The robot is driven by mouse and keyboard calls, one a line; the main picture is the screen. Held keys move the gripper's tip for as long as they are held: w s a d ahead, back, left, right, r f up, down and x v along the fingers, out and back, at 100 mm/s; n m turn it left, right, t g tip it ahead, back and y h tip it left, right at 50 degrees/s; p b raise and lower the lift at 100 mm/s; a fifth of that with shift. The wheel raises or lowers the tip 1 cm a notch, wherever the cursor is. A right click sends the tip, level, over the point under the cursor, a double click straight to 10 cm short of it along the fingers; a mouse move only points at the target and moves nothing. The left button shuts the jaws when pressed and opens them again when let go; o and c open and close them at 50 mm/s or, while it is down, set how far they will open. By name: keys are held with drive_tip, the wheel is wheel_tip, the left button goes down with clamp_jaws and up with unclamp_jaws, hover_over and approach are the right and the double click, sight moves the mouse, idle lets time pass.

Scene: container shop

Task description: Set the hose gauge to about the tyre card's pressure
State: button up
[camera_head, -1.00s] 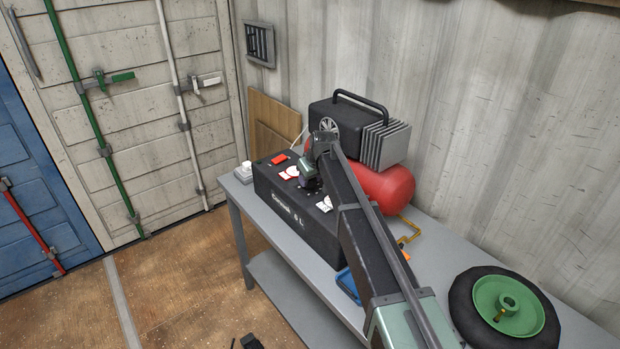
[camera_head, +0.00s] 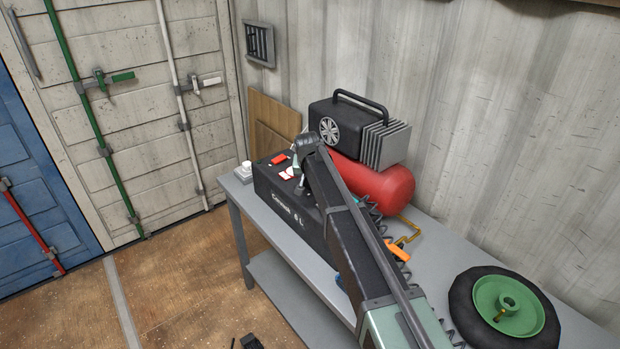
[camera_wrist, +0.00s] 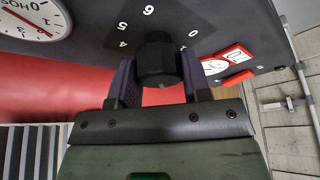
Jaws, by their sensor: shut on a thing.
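My gripper (camera_wrist: 157,85) is shut on a black knob (camera_wrist: 157,60) in the wrist view, one finger on each side. The numbers 0, 4, 5 and 6 show around the knob on the dark panel (camera_wrist: 100,12). The hose gauge (camera_wrist: 35,18), a white dial with a red needle, is cut off at the top left; I cannot tell its exact reading. In the head view the dark control box (camera_head: 285,217) stands on the bench, and my arm hides the knob and part of the panel. I cannot make out a tyre card.
A red compressor tank (camera_head: 385,188) lies behind the box, with a black motor unit (camera_head: 335,122) on top. A tyre with green hub (camera_head: 490,290) lies at the bench's right end.

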idle(0.4)
drive_tip(key=o, duration=0.9)
drive_tip(key=p+v, duration=1)
drive_tip(key=shift+r, duration=0.4)
drive_tip(key=s+d+f+g+b, duration=0.1)
drive_tip(key=s+d, duration=0.7)
drive_tip(key=s, duration=0.3)
drive_tip(key=s+d+f+g+b, duration=0.1)
drive_tip(key=s+d+f+g, duration=0.1)
drive_tip(key=s+d, duration=0.6)
drive_tip(key=s+d+f+g+b, duration=0.1)
drive_tip(key=s+d, duration=0.7)
drive_tip(key=s, duration=0.8)
drive_tip(key=shift+d+f+g, duration=0.2)
drive_tip(key=shift+f+g, duration=0.1)
